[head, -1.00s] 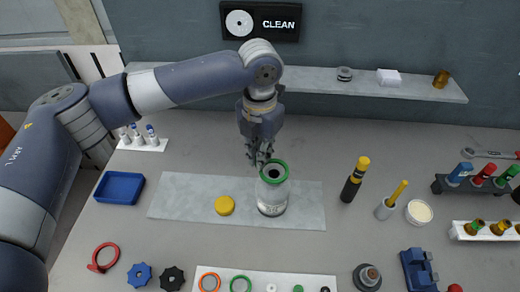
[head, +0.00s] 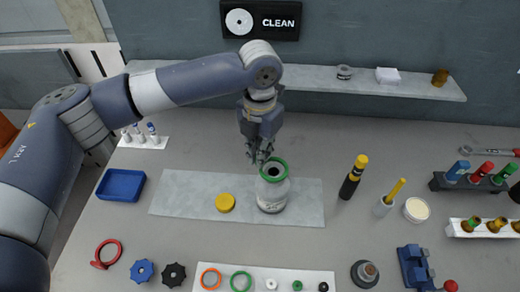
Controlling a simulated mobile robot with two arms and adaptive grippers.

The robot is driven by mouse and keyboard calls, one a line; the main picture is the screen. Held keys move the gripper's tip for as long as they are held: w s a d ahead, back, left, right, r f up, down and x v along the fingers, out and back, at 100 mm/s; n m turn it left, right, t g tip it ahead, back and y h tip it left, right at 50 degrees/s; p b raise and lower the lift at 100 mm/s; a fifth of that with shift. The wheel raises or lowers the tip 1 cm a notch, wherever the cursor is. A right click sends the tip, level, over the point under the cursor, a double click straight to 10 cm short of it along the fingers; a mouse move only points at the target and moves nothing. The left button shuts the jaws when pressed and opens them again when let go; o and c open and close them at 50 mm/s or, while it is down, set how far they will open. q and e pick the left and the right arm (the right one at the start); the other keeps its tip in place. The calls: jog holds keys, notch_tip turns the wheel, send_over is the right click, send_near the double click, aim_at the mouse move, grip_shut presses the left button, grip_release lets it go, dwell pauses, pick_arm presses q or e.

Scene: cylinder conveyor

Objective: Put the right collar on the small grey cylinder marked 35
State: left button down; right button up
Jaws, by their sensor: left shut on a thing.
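The small grey cylinder (head: 272,194) stands upright on a light grey mat (head: 180,192); its marking is too blurred to read. A green collar (head: 281,177) is around its dark open top; I cannot tell how firmly it is seated. My left gripper (head: 259,160) comes down from above and is shut on the collar's back left edge. Its fingertips partly hide that edge. On a white tray (head: 254,273) at the front lie an orange ring (head: 202,280), another green ring (head: 233,284) and several smaller rings or caps. My right gripper is not in view.
A yellow lid (head: 225,203) lies on the mat left of the cylinder. A blue tray (head: 120,185) is at left. A black and yellow tool (head: 352,180), a brush cup (head: 384,207) and a cream-topped jar (head: 418,210) stand at right. A shelf (head: 320,83) runs along the back.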

pick_arm(q)
jog(key=shift+f, duration=0.3)
dwell(0.4)
jog(key=shift+f, duration=1.3)
jog(key=c, duration=1.7)
grip_release()
jog(key=shift+o, duration=0.2)
jog(key=shift+r, duration=0.1)
notch_tip(320, 180, up, 4)
jog(key=p, duration=0.4)
notch_tip(320, 180, up, 2)
jog(key=p, duration=0.2)
jog(key=shift+p, duration=0.35)
